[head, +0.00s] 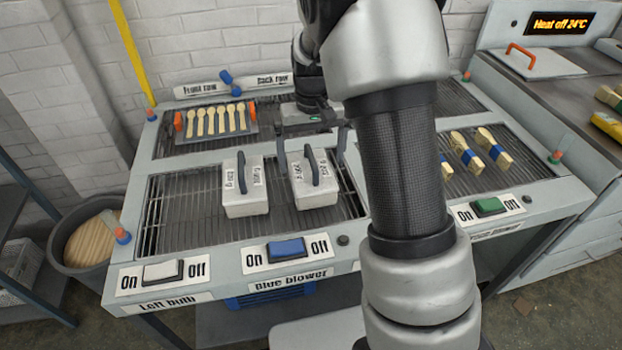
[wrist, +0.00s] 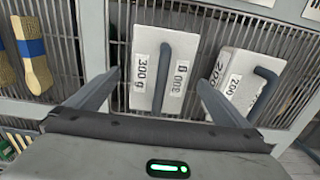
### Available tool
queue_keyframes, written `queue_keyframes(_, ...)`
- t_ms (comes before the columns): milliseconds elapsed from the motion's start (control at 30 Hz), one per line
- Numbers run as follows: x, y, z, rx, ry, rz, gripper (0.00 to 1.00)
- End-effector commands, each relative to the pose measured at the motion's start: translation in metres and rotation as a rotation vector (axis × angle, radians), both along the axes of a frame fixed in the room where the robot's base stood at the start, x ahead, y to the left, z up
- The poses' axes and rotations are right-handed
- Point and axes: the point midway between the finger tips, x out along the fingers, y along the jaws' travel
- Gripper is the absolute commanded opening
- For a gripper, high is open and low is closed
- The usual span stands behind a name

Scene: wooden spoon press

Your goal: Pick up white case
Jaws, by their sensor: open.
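Two white cases with dark bar handles sit upright on the left front grate. The right one in the head view (head: 313,191) reads 300 g in the wrist view (wrist: 148,62). The other case (head: 245,205) stands beside it on the left and reads 200 in the wrist view (wrist: 232,82). My gripper (head: 311,158) is open and empty at the 300 g case, its fingers apart on either side of that case in the wrist view (wrist: 158,80). I cannot tell the exact height of the fingertips over the case.
A tray of wooden spoons (head: 215,136) lies behind the cases. Bundled spoons (head: 467,155) lie on the right grate. A white switch (head: 163,271), a blue switch (head: 287,248) and a green switch (head: 488,207) line the front edge. Grate around the cases is clear.

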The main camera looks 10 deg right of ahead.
Motion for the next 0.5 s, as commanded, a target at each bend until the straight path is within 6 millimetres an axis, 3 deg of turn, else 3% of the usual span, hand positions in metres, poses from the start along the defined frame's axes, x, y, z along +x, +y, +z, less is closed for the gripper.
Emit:
queue_keyframes(233, 0.000, 0.000, -0.015, 0.000, 0.002, 0.000, 1.00)
queue_keyframes(500, 0.001, 0.001, -0.054, 0.000, 0.003, 0.000, 1.00)
